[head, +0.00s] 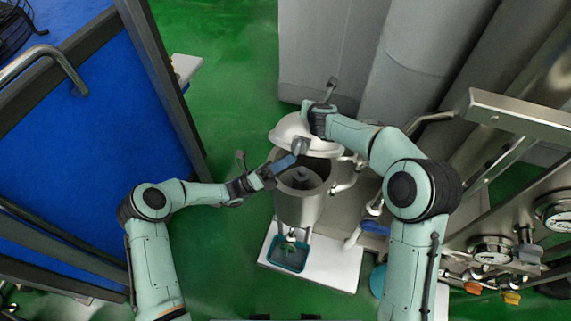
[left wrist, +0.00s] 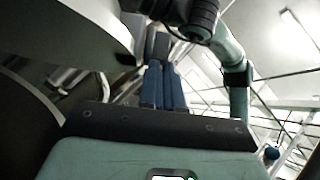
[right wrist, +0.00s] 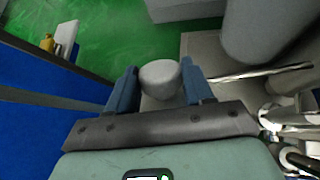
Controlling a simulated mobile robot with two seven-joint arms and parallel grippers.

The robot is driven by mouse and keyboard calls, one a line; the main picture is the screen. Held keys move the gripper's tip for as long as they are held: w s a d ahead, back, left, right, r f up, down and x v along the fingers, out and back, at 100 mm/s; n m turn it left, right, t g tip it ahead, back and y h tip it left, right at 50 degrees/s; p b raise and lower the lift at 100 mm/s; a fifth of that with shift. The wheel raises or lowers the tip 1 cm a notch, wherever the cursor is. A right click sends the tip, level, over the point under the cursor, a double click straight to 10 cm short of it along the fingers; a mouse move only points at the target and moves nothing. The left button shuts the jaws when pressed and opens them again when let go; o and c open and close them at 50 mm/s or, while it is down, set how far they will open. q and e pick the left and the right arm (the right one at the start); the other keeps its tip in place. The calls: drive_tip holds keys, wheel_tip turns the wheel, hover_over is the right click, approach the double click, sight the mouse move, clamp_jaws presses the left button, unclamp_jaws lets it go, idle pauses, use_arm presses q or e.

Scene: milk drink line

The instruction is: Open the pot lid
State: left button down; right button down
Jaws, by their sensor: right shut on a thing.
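The steel pot (head: 297,208) stands in the middle of the head view with its mouth uncovered and its dark inside showing. Its grey lid (head: 285,130) is raised and tilted at the far side of the mouth. My right gripper (head: 318,112) is at the top of the lid; in the right wrist view its blue fingers are on both sides of the round lid knob (right wrist: 160,78). My left gripper (head: 290,160) is over the near left of the mouth, close to the lid edge. Its fingers are together in the left wrist view (left wrist: 162,87), with nothing seen between them.
The pot is on a pale platform (head: 325,262) with a teal tray (head: 287,255) below its outlet. Large grey tanks (head: 420,50) stand behind. Pipes and gauges (head: 492,250) are at right. A blue panel with a dark frame (head: 90,130) is at left. Green floor lies between.

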drive_tip(key=c, duration=0.6)
unclamp_jaws()
drive_tip(key=shift+s+a, duration=0.2)
drive_tip(key=shift+a, duration=0.1)
drive_tip(key=shift+o, duration=0.8)
drive_tip(key=shift+s+d, duration=0.1)
drive_tip(key=shift+d, duration=0.05)
